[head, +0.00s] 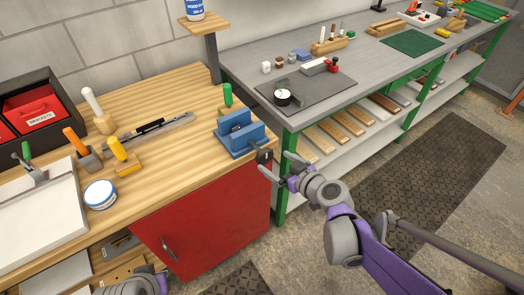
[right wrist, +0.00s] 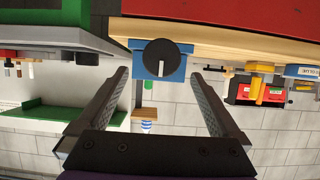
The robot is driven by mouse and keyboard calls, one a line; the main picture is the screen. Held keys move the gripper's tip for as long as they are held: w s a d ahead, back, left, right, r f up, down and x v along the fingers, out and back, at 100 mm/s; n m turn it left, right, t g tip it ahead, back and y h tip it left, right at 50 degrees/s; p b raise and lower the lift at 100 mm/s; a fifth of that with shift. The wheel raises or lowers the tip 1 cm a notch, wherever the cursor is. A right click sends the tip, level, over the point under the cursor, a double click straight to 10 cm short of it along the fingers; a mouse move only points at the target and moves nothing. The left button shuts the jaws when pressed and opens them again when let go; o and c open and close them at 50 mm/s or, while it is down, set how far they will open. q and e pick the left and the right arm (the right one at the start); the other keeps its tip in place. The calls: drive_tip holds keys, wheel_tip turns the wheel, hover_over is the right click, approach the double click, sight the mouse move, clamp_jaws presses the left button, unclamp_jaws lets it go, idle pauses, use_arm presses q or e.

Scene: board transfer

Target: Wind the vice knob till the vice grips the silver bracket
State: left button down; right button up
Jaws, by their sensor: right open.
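The blue vice (head: 240,136) stands at the right front corner of the wooden bench. Its dark round knob (head: 264,156) sticks out over the bench edge toward my right gripper. My right gripper (head: 277,166) is open and empty, just in front of the knob. In the right wrist view, which is upside down, the knob (right wrist: 160,58) with a pale line on it lies ahead between the open fingers (right wrist: 158,76), apart from both. I cannot make out the silver bracket in the vice jaws. Part of my left arm shows at the bottom left; its fingers do not show.
The wooden bench (head: 190,85) has a red cabinet front (head: 215,225) below. On it are a green-handled tool (head: 227,95), a yellow-handled tool (head: 118,150), a round tin (head: 100,194) and a red bin (head: 35,112). A grey bench (head: 245,58) stands behind, to the right.

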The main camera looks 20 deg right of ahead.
sight(259, 152)
drive_tip(key=x, duration=1)
drive_tip(key=shift+a+f+b, duration=0.1)
drive_tip(key=shift+a+b, duration=0.05)
drive_tip(key=shift+b, duration=0.25)
drive_tip(key=c, duration=1.3)
